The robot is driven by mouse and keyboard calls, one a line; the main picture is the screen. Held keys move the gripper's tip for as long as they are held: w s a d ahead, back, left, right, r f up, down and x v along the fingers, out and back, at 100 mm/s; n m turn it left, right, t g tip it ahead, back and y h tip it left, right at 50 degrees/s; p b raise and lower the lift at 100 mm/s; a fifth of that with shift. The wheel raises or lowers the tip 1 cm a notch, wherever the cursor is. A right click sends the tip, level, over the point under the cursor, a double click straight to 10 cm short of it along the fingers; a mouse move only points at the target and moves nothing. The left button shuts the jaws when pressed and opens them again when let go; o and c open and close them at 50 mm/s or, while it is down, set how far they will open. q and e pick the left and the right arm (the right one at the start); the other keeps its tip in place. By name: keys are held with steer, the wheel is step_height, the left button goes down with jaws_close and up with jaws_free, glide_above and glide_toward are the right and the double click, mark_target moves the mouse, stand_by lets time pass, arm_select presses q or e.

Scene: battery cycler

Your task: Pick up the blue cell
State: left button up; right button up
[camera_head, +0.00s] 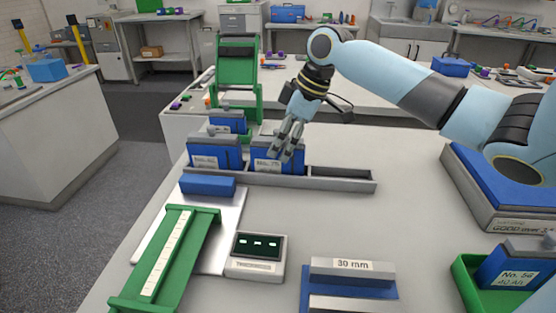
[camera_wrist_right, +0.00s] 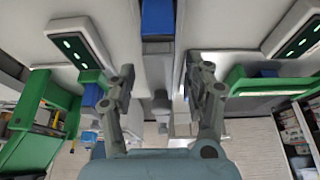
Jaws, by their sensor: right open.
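Several blue cells with grey tops and white labels show in the head view. Two stand side by side in a grey tray (camera_head: 340,183): a left cell (camera_head: 204,152) and a right cell (camera_head: 265,166). Another blue cell (camera_head: 228,122) stands behind them. One labelled No. 56 (camera_head: 510,270) sits in a green holder at the lower right. My right gripper (camera_head: 281,153) is open, pointing down at the right cell and overlapping its right side in the picture. I cannot tell whether it touches. The wrist view shows its two fingers apart (camera_wrist_right: 160,78). My left gripper is out of view.
A blue block (camera_head: 207,185) lies in front of the tray. Nearby are a green ramp with a white strip (camera_head: 166,255), a small display box (camera_head: 257,256) and a 30 mm block (camera_head: 350,270). The tray's right compartment is empty. A green frame (camera_head: 237,75) stands behind.

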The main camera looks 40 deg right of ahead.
steer(key=shift+x, duration=1.35)
jaws_close()
steer(key=shift+w, duration=0.1)
